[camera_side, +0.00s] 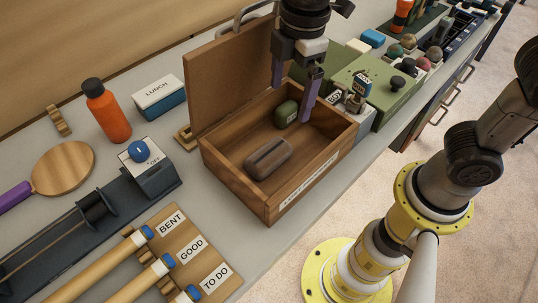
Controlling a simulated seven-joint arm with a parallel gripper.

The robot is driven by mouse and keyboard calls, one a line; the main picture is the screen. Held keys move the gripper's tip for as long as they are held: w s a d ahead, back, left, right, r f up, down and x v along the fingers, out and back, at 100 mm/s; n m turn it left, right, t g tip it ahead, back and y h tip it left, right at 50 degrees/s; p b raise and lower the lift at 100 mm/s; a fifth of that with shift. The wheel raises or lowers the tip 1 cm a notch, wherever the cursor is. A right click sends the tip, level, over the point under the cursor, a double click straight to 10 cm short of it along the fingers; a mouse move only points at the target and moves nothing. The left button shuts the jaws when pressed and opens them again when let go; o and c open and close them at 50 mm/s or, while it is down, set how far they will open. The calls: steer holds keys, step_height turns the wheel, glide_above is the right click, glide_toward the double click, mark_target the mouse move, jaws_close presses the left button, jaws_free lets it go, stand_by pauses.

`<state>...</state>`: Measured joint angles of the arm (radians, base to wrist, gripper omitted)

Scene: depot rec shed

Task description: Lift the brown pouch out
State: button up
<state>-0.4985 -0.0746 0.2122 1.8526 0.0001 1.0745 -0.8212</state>
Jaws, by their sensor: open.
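The brown pouch (268,158) lies flat inside an open wooden box (241,187), left of the box's middle. A small green item (286,114) rests in the same box, toward the back right. The box's hinged lid (226,72) stands up at the back. My gripper (292,106) points down over the right part of the box with its two purple fingers apart. One finger is near the green item and the other is to its right. The gripper is open, up and to the right of the pouch; I cannot tell the exact finger height.
A switch box (150,172) with a blue knob, a white and blue lunch box (160,97) and an orange bottle (106,112) stand left of the box. A green unit with knobs (377,88) stands close on its right. The box's front wall is near the bench edge.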

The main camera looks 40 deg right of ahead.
mark_target(269, 152)
steer(key=a+f+n, duration=0.1)
steer(key=f, duration=0.3)
steer(key=a+f+n, duration=0.1)
steer(key=a+f, duration=0.1)
steer(key=f, duration=0.3)
steer(key=a+f, duration=0.1)
steer(key=f, duration=0.4)
steer(key=shift+w+a+f+n+g, duration=0.25)
steer(key=shift+w+n+g, duration=0.05)
steer(key=shift+w+n, duration=0.1)
steer(key=shift+c, duration=0.3)
steer(key=c, duration=1.4)
steer(key=shift+r, duration=0.1)
